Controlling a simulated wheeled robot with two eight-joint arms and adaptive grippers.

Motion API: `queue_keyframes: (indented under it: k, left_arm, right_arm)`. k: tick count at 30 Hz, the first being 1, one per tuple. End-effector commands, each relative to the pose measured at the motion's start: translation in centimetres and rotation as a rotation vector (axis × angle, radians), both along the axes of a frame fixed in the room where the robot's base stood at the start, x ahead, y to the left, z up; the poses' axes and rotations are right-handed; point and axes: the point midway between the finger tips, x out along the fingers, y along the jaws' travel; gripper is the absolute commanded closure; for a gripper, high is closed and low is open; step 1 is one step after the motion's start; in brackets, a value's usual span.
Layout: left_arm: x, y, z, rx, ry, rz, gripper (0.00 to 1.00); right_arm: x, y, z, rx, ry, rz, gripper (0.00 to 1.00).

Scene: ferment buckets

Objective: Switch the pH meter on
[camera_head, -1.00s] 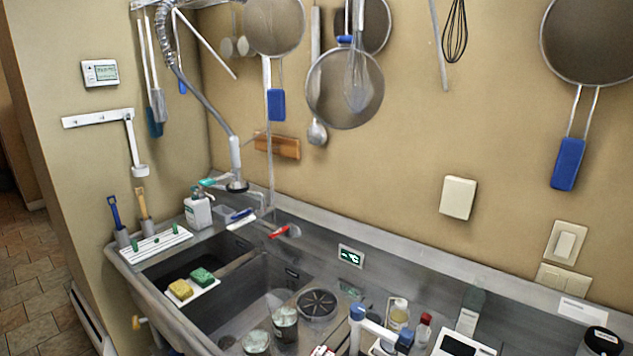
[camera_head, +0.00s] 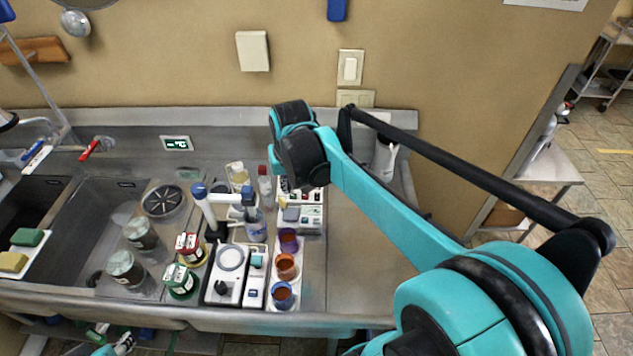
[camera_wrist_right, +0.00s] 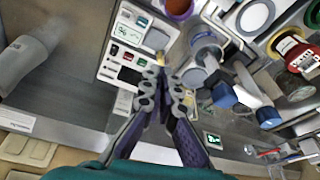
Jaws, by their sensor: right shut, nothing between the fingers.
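A white boxy instrument (camera_head: 313,217) with small coloured controls, which looks like the pH meter, stands at the back of the steel counter. In the right wrist view its panel (camera_wrist_right: 108,73) shows a small display, green and red buttons and a dark recess. My right gripper (camera_wrist_right: 165,73) is shut and empty, its tips beside or over the panel's edge; I cannot tell whether they touch it. In the head view my right wrist covers the back of the instrument and mostly hides the fingers. The display is too small to read.
Cups of brown liquid (camera_head: 285,268) stand in a row in front of the instrument. Left of them are a white device with a round plate (camera_head: 230,258), bottles (camera_head: 265,185) and jars (camera_head: 182,282). The sink (camera_head: 75,235) lies further left.

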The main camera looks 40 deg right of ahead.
Motion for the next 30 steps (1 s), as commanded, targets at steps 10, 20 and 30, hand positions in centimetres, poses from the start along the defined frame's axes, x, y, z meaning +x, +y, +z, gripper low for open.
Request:
queue_keyframes:
  k: [10, 20, 30]
  left_arm:
    - [0.0, 0.0, 3.0, 0.000, 0.000, 0.000, 0.60]
    - [0.0, 0.0, 3.7, 0.000, 0.000, 0.000, 0.60]
    - [0.0, 0.0, 3.7, 0.000, 0.000, 0.000, 0.60]
  right_arm:
    - [4.5, -9.4, -0.1, 0.076, 0.172, -0.217, 1.00]
    - [5.4, -12.9, -1.3, 0.107, 0.237, -0.295, 1.00]
    - [5.4, -12.9, -1.4, 0.107, 0.239, -0.297, 1.00]
